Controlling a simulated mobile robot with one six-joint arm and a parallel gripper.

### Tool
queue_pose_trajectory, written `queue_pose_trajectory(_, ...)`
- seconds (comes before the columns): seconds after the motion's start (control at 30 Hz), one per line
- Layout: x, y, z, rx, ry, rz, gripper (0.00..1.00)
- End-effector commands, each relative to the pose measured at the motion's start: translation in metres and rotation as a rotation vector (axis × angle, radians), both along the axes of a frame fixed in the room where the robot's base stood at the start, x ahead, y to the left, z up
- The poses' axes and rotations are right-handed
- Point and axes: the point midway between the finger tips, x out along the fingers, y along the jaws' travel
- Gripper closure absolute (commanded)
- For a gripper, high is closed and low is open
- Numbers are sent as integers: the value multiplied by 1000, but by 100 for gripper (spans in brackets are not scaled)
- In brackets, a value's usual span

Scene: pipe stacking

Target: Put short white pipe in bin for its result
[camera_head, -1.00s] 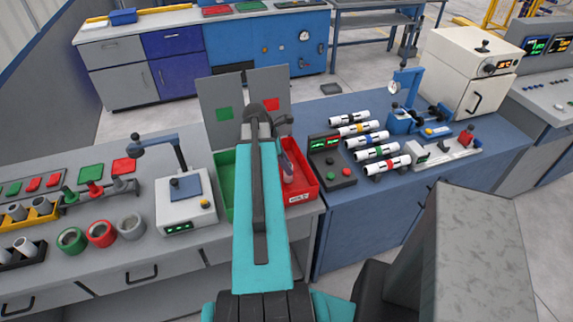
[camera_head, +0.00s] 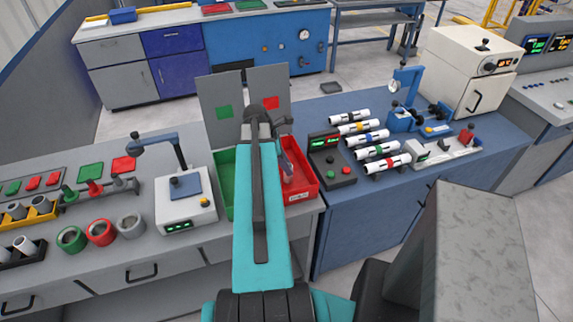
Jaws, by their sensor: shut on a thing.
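My arm reaches away from me over two side-by-side bins, a green bin (camera_head: 224,172) on the left and a red bin (camera_head: 304,184) on the right. My gripper (camera_head: 289,168) is small and partly hidden behind my own arm, at the inner left part of the red bin. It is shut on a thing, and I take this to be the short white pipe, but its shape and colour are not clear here. A green square and a red square mark the grey panels (camera_head: 222,82) behind the bins.
A tester with a blue pad (camera_head: 186,188) stands left of the bins. Pipe holders and rings (camera_head: 100,232) are further left. A button box (camera_head: 333,168) and several banded white pipes (camera_head: 365,140) on a rack are to the right.

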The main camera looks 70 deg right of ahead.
Motion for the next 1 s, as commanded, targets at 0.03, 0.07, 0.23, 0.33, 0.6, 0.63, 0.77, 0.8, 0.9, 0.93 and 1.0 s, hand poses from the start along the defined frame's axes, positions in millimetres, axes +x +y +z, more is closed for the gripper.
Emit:
queue_pose_trajectory(0.03, 0, 0, -1, 0, 0, 0, 99)
queue_pose_trajectory(0.07, 0, 0, -1, 0, 0, 0, 99)
queue_pose_trajectory(0.23, 0, 0, -3, 0, 0, 0, 99)
queue_pose_trajectory(0.33, 0, 0, -2, 0, 0, 0, 61)
queue_pose_trajectory(0.6, 0, 0, -2, 0, 0, 0, 52)
queue_pose_trajectory(0.63, 0, 0, -2, 0, 0, 0, 52)
queue_pose_trajectory(0.77, 0, 0, -1, -1, 0, 0, 52)
queue_pose_trajectory(0.8, 1, 0, -1, -1, 0, 0, 52)
queue_pose_trajectory(0.9, 2, 0, 3, -2, -1, 1, 52)
queue_pose_trajectory(0.93, 3, 1, 4, -2, -1, 1, 52)
queue_pose_trajectory(1.0, 4, 1, 8, -2, -1, 1, 52)
